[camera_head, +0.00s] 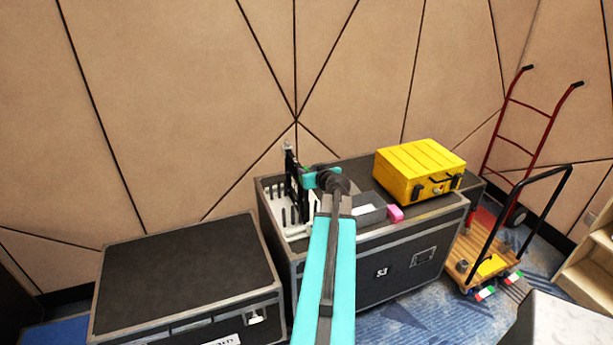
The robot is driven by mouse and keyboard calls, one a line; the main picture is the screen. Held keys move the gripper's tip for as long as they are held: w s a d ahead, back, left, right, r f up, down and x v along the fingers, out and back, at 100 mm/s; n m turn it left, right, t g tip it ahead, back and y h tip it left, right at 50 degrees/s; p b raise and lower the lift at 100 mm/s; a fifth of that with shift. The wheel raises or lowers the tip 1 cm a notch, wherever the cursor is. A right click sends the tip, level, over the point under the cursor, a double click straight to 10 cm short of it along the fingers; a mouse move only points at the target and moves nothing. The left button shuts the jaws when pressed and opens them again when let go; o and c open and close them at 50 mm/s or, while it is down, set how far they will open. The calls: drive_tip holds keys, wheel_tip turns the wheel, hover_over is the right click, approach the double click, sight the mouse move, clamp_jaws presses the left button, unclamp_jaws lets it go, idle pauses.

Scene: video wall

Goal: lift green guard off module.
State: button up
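A dark upright panel (292,176), possibly the module, stands at the left end of the black flight case (415,265). A small teal-green patch (309,180) shows between this panel and my wrist. I cannot tell whether it is the green guard or part of my arm. My turquoise arm reaches up from the bottom of the view, and its dark wrist ends close to the panel's right side. My gripper's fingers are hidden or too small to make out, so whether they touch anything cannot be seen.
A white slotted tray (297,233) lies by the panel. A grey box (370,211), pink block (395,213) and yellow case (420,170) sit to the right. A lower black case (185,265) at left has a clear top. A wooden cart (485,262) and red hand truck (528,106) stand right.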

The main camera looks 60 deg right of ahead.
idle(0.3)
clamp_jaws()
drive_tip(key=shift+r, duration=0.25)
drive_tip(key=d+b+v, duration=0.1)
drive_tip(key=b+v, duration=0.5)
drive_tip(key=v, duration=0.3)
drive_tip(key=shift+s+b, duration=0.3)
drive_tip(key=shift+b, duration=0.1)
drive_tip(key=shift+b, duration=0.4)
drive_tip(key=s+a+b, duration=0.1)
drive_tip(key=b, duration=0.5)
drive_tip(key=shift+s+r+b, duration=0.1)
drive_tip(key=shift+s+b, duration=0.1)
drive_tip(key=shift+b, duration=0.1)
